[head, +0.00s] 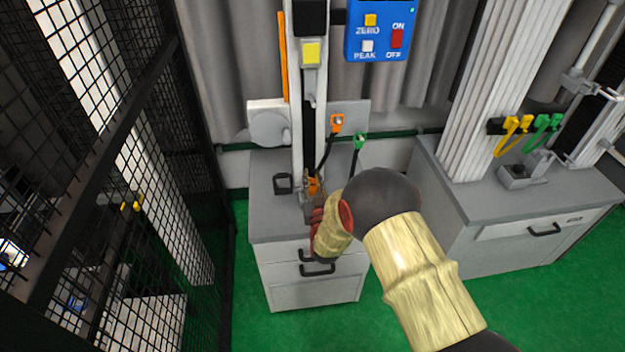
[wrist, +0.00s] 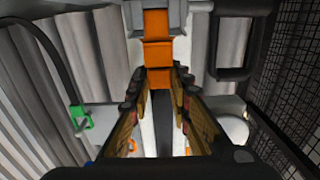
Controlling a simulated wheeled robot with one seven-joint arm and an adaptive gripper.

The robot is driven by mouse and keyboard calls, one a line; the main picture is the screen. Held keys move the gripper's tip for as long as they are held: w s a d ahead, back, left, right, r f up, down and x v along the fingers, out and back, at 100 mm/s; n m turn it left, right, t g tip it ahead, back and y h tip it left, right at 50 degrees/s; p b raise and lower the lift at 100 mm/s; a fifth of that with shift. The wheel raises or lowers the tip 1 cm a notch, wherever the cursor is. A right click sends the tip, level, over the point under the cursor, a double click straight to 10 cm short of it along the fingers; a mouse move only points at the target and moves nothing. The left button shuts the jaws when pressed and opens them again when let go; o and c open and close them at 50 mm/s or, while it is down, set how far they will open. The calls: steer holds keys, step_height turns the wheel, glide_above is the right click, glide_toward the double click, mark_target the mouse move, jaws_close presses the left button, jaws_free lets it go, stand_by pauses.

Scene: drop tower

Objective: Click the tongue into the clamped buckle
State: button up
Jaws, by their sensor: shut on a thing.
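My gripper (wrist: 157,92) is shut on an orange piece, which I take for the tongue (wrist: 158,77). In the head view my gripper (head: 317,208) is at the foot of the tall column on the left cabinet. Directly ahead of the fingertips, in line with the tongue, is an orange part I take for the buckle (wrist: 157,22), set between grey clamp jaws (wrist: 192,5). In the head view, orange (head: 314,186) shows just above my fingers. The orange parts look close together or touching; I cannot tell whether the tongue is inside the buckle. My gripper and wrist hide part of the clamp.
An orange clip (head: 337,122) and a green clip (head: 361,142) stand on black stalks to the right of the column. A black square loop (head: 284,183) is on the cabinet (head: 270,222) to the left. A mesh fence (head: 110,130) stands left; a second cabinet (head: 470,208) is right.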

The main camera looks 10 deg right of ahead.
steer(key=o, duration=0.8)
steer(key=shift+o, duration=0.2)
steer(key=s, duration=1.2)
steer(key=s+d+r+g+y+p, duration=0.1)
steer(key=s+r+g, duration=0.15)
steer(key=r, duration=0.55)
steer(key=s+d+r+g, duration=0.2)
steer(key=r+g, duration=0.2)
steer(key=r, duration=0.5)
steer(key=s+d+r+g, duration=0.1)
steer(key=s+r+g, duration=0.1)
steer(key=s, duration=0.7)
steer(key=s+d+r+g+p, duration=0.1)
steer(key=s+d+r+g, duration=0.1)
steer(key=s, duration=0.7)
steer(key=s+d+r+g+h, duration=0.1)
steer(key=s+d+r+g, duration=0.1)
steer(key=s, duration=0.8)
steer(key=shift+d+r, duration=0.25)
steer(key=shift+r, duration=0.1)
